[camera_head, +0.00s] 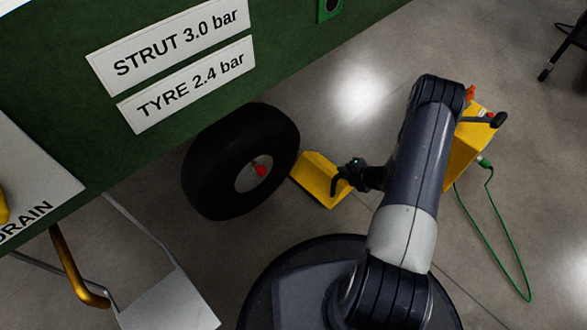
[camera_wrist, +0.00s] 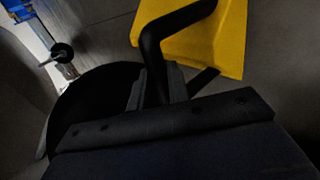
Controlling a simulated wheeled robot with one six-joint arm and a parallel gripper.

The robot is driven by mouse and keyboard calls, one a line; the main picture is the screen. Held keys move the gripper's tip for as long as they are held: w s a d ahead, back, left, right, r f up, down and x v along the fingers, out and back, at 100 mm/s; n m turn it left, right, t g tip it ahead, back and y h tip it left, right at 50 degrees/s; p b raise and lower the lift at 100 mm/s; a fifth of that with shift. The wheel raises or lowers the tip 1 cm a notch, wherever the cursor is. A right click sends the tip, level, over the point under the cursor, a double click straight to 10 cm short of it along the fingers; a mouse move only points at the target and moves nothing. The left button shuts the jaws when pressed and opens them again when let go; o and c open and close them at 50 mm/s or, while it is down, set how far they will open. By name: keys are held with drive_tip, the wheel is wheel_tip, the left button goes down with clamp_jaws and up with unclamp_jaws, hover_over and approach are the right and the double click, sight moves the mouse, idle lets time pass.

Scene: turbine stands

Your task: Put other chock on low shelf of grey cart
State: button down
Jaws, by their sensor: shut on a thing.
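A yellow wedge-shaped chock (camera_head: 318,180) with a black curved handle is on the floor, or very close to it, right of the black tyre (camera_head: 218,165). I cannot tell whether it touches the tyre. My gripper (camera_head: 347,179) reaches it from the right, shut on the handle. The wrist view shows the dark handle (camera_wrist: 152,45) between the jaws (camera_wrist: 157,88), with the yellow body (camera_wrist: 225,40) beyond. I cannot make out the grey cart or its low shelf for certain in either view.
A green panel with labels (camera_head: 180,60) hangs above the tyre. A yellow object (camera_head: 465,145) with a green cable (camera_head: 515,265) stands right of my arm, partly hidden. A grey metal piece (camera_head: 170,303) lies at lower left. Floor behind the chock is clear.

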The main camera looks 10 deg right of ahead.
drive_tip(key=s+d+r+p, duration=0.1)
drive_tip(key=s+d+r, duration=0.2)
drive_tip(key=s+d, duration=0.3)
drive_tip(key=shift+s+d+p, duration=0.25)
drive_tip(key=shift+s+p, duration=0.15)
drive_tip(key=shift+s, duration=1.05)
drive_tip(key=shift+r, duration=0.1)
